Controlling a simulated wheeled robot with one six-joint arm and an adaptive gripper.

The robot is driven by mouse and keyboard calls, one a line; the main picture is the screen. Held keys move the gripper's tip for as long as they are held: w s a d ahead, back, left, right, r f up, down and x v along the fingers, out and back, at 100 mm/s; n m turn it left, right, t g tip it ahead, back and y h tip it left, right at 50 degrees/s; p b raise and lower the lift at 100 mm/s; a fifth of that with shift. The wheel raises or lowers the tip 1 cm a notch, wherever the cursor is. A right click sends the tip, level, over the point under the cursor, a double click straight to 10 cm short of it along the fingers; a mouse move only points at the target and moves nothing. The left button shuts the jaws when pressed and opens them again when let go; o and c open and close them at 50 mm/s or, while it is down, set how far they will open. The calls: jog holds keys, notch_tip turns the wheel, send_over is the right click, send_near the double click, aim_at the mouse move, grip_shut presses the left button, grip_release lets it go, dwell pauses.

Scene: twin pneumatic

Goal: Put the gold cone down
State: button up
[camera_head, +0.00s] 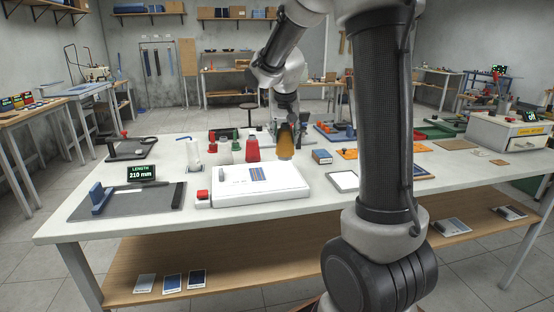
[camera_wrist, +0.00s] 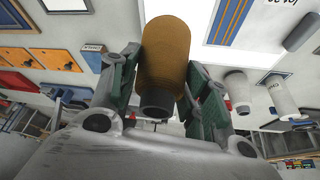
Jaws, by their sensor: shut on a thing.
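The gold cone (camera_head: 286,147) is a yarn-like, tapered piece in my gripper (camera_head: 286,124). In the head view it hangs above the white table, behind the white panel box. In the wrist view the gold cone (camera_wrist: 166,50) sits between the green-padded fingers of my gripper (camera_wrist: 163,78), which are shut on it. Its dark grey narrow end points toward the wrist camera. Whether its lower end touches anything is hard to tell.
A red cone (camera_head: 252,150) and white cones (camera_head: 194,156) stand left of the gold cone. The white panel box (camera_head: 258,189) with blue stripes lies in front. A small blue-grey box (camera_head: 322,157) is to the right. A grey board (camera_head: 125,203) lies at the table's left.

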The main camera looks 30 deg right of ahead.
aim_at(285, 148)
jog(key=shift+f, duration=2.7)
jog(key=shift+f, duration=0.1)
jog(key=o, duration=1.1)
